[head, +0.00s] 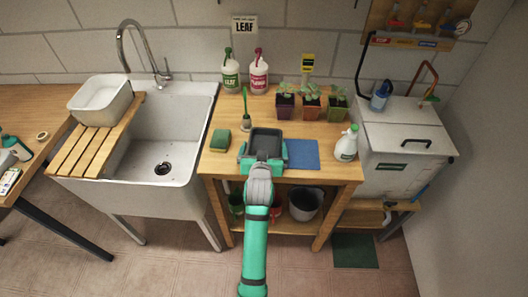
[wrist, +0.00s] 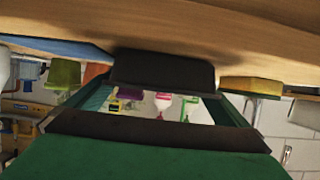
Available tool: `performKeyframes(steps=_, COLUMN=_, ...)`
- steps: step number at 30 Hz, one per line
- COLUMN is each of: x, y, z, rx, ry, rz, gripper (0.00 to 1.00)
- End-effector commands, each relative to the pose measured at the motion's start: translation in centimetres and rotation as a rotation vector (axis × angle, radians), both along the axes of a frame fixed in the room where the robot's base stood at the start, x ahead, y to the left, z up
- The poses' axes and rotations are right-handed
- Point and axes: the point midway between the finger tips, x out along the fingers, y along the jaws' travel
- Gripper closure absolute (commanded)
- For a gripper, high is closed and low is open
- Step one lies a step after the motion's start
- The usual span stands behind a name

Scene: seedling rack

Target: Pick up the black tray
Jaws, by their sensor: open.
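The black tray (head: 265,137) lies on the wooden table, between the green sponge and the blue mat. My gripper (head: 264,152) is at the tray's near end, with one teal finger on each side of it. The jaws are open; I cannot tell whether either finger touches the tray. In the upside-down wrist view, the tray's dark end (wrist: 162,70) lies straight ahead between the fingers of my gripper (wrist: 165,100). My gripper hides part of the tray's near edge in the head view.
The green sponge (head: 220,140) and a small brush (head: 246,122) are left of the tray. The blue mat (head: 304,155) is close on its right, then a white spray bottle (head: 346,144). Potted seedlings (head: 311,106) and two bottles (head: 259,72) stand behind. A sink (head: 165,150) is left.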

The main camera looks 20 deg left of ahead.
Motion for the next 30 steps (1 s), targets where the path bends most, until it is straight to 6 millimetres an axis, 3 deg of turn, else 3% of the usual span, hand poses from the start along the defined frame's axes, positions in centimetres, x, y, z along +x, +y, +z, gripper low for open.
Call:
performKeyframes(steps=6, x=0.0, y=0.0, z=0.0, rx=0.000, ry=0.000, rz=0.000, gripper=0.02)
performKeyframes(steps=9, x=0.0, y=0.0, z=0.0, rx=0.000, ry=0.000, rz=0.000, gripper=0.26)
performKeyframes(steps=10, x=0.0, y=0.0, z=0.0, rx=0.000, ry=0.000, rz=0.000, gripper=0.29)
performKeyframes(steps=30, x=0.0, y=0.1, z=1.1, rx=0.001, ry=-0.002, rz=0.001, gripper=0.30)
